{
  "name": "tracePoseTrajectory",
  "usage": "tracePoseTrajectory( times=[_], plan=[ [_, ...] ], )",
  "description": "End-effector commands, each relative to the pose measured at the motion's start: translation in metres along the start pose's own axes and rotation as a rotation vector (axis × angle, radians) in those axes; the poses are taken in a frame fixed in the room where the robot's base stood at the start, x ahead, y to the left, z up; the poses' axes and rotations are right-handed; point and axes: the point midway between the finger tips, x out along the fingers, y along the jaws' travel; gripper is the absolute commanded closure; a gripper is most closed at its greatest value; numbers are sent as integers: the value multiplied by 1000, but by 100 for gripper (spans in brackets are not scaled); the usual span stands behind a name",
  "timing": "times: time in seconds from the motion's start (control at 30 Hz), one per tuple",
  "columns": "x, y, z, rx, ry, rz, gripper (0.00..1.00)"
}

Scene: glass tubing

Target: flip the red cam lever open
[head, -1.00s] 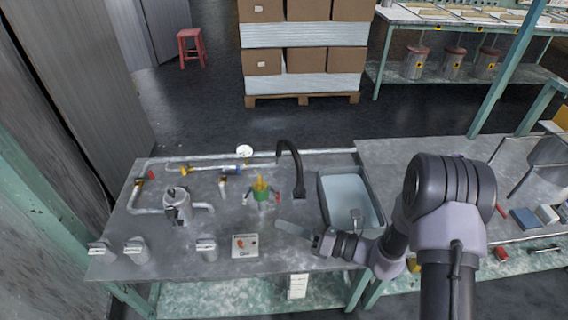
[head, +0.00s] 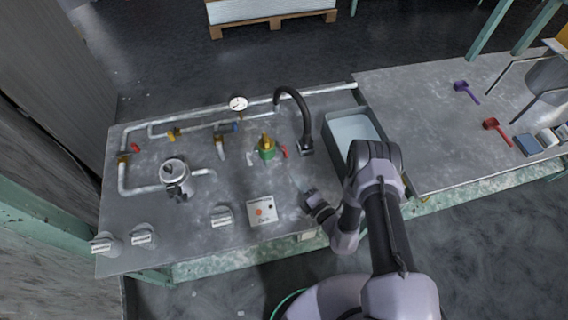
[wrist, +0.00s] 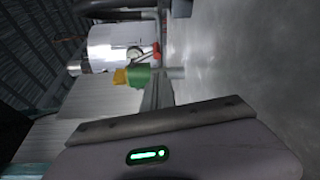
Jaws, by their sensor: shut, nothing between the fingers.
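A green coupling (head: 266,153) with a yellow top stands on the grey bench. A small red lever (head: 284,151) sticks up at its right side. In the wrist view the green coupling (wrist: 138,75) lies sideways in the picture, with the red lever (wrist: 156,52) beside it. My gripper (head: 306,194) is shut and empty, low over the bench, in front of and to the right of the coupling. It is apart from the lever. In the wrist view its grey body and finger fill the bottom; the fingertips are not clear.
A black curved tap (head: 304,120) stands right behind the coupling, with a sink (head: 332,120) to its right. A control box (head: 261,210) with an orange button lies front left of my gripper. A metal pot (head: 175,175) and pipes (head: 140,190) stand further left.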

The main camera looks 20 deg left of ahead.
Motion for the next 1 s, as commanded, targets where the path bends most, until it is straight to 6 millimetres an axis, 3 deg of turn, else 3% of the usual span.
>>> tracePoseTrajectory(
  times=[0.2, 0.4, 1.0],
  plan=[
    [45, -3, -1, -3, 2, 3, 100],
    [68, -1, 0, -1, 1, 1, 100],
    [71, 0, 2, -29, 0, -10, 100]
  ],
)
